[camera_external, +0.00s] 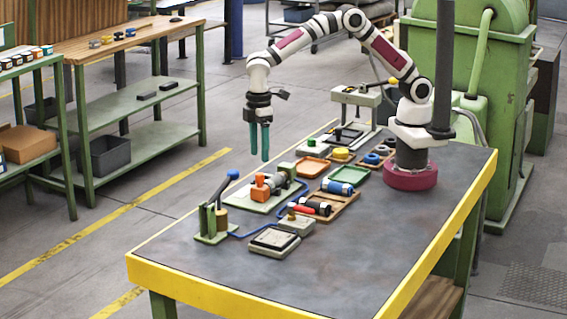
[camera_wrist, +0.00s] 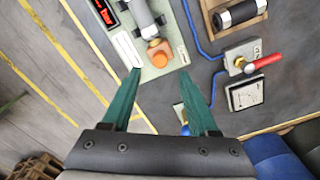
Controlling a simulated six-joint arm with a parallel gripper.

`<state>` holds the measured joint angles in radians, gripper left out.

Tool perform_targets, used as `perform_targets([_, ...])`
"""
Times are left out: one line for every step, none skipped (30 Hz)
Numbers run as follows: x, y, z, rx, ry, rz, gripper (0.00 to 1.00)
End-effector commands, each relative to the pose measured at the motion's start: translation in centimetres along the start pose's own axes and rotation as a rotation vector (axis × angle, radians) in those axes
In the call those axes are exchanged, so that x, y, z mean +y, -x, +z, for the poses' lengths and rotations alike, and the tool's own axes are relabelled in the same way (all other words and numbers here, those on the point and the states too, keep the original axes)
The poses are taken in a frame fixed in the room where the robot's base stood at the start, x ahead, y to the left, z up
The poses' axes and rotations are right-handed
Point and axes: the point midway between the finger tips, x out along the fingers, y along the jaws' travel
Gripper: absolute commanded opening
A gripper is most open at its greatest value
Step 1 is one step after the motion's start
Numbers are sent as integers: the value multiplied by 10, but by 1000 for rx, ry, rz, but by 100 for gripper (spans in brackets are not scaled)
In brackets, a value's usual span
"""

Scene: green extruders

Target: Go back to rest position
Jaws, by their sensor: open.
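My gripper (camera_external: 259,142) hangs from my raised arm above the left edge of the workbench (camera_external: 330,262), fingers pointing down, clear of everything on the bench. In the wrist view its two teal fingers (camera_wrist: 158,95) are spread apart with nothing between them. Below and ahead of it, a pale green plate (camera_external: 243,203) carries an orange-ended grey cylinder, whose orange end (camera_external: 261,187) also shows in the wrist view (camera_wrist: 160,55).
A blue-handled lever press (camera_external: 212,222) stands at the bench's left. The front bench area is bare.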

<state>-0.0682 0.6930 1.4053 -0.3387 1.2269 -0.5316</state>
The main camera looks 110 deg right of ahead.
Motion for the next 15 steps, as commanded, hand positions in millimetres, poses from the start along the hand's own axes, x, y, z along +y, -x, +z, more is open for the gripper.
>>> perform_targets([0,4,2,1,-7,-1,60])
perform_targets([-1,10,7,3,-20,-4,60])
perform_targets([-3,22,19,4,-51,-10,60])
perform_targets([-6,35,32,7,-84,-16,60])
perform_targets([-9,50,49,8,-127,-24,60])
perform_targets([-16,69,78,7,-194,-38,60])
perform_targets([-22,82,103,5,-249,-51,60])
perform_targets([-28,93,128,5,-305,-62,60])
perform_targets([-37,103,162,0,-379,-78,60])
perform_targets([-44,107,187,-3,-431,-90,60])
perform_targets([-51,109,211,-7,-480,-101,60])
perform_targets([-60,109,239,-12,-541,-114,60])
perform_targets([-66,107,258,-16,-582,-123,60])
perform_targets([-71,104,275,-20,-618,-132,60])
perform_targets([-78,100,294,-25,-661,-142,60])
